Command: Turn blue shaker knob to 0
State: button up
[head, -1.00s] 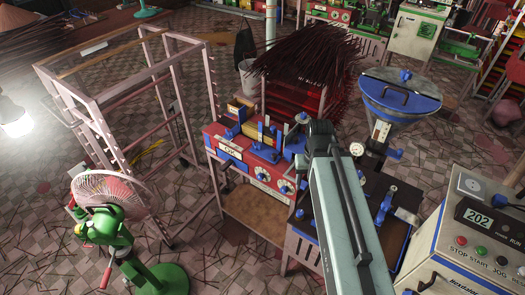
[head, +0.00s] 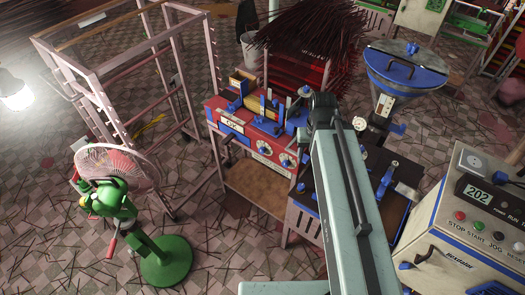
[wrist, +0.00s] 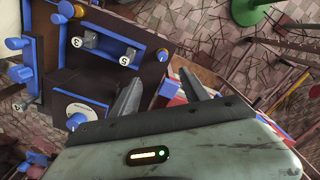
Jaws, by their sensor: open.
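My gripper (wrist: 162,92) is open and empty in the wrist view, its two grey fingers spread apart. To its left is a dark, blue-edged bench (wrist: 115,75) with blue knobs and brackets marked 3 and 5. A round white dial (wrist: 84,110) there has a blue part at its lower left; its markings are too small to read. I cannot tell which blue part is the shaker knob or its setting. In the head view, my arm covers part of this dark bench (head: 320,190) and hides the gripper's fingers. The fingers appear apart from the knobs.
A red machine (head: 240,138) with white dials stands left of my arm. A blue-lidded hopper (head: 400,70) stands behind right, and a control box (head: 440,235) showing 202 at right.

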aim_at(261, 150)
jog(key=u, duration=0.35)
jog(key=k, duration=1.1)
jog(key=u, duration=1.35)
jog(key=i, duration=1.1)
jog(key=z, duration=0.4)
